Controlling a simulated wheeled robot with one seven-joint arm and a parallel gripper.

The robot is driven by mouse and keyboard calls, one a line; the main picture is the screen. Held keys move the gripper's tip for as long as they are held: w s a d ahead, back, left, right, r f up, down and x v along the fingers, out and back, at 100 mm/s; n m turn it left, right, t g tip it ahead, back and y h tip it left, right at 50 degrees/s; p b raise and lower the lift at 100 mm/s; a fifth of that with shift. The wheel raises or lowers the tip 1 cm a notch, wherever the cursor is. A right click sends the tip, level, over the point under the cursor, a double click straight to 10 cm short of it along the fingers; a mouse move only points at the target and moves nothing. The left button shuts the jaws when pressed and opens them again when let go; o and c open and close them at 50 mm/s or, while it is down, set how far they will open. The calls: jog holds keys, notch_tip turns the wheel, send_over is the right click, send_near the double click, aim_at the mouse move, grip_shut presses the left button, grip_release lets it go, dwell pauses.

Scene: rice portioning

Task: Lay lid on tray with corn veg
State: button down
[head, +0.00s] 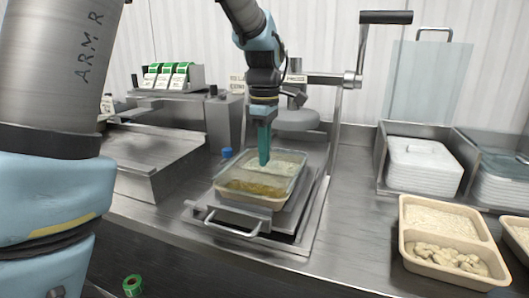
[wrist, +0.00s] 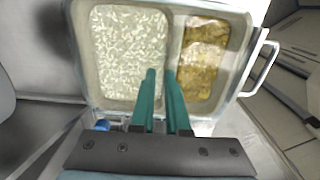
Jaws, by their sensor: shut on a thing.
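A two-compartment tray (head: 250,203) sits on the metal plate of the sealing machine, with white rice in one compartment and a yellow-brown chunky filling in the other; it also shows in the wrist view (wrist: 168,45). A clear lid (head: 240,173) lies over the tray's top, its glassy edges faint. My gripper (head: 264,161) points straight down over the tray's middle, its teal fingers shut on the lid. In the wrist view the fingers (wrist: 160,75) come down near the divider. Whether the lid's rim touches the tray all round I cannot tell.
A second tray (head: 492,248) with rice and pale chunks stands front right, with part of another beside it. Behind are white lids (head: 425,165) and clear lids (head: 505,165) in metal bins. The machine's lever (head: 385,17) rises behind the tray. A green roll (head: 132,285) lies front left.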

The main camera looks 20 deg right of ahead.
jog(key=shift+f, duration=0.1)
dwell(0.3)
jog(key=shift+c, duration=1.8)
grip_release()
jog(key=shift+r+p, duration=3.75)
jog(key=shift+r, duration=0.35)
jog(key=shift+f, duration=0.1)
jog(key=w+a+f+m, duration=0.1)
jog(key=a+f+m, duration=0.1)
jog(key=a, duration=0.5)
jog(key=w+a+f+m, duration=0.1)
jog(key=a+f+m, duration=0.1)
jog(key=a, duration=0.5)
jog(key=s+a+f+m, duration=0.2)
jog(key=s+a+m, duration=0.1)
jog(key=a, duration=0.5)
jog(key=s+a+f+m+t, duration=0.1)
jog(key=s+a+f+m, duration=0.2)
jog(key=a, duration=0.5)
jog(key=shift+a+f+m+t, duration=0.15)
jog(key=shift+f+m+t, duration=0.1)
jog(key=shift+m+t, duration=0.05)
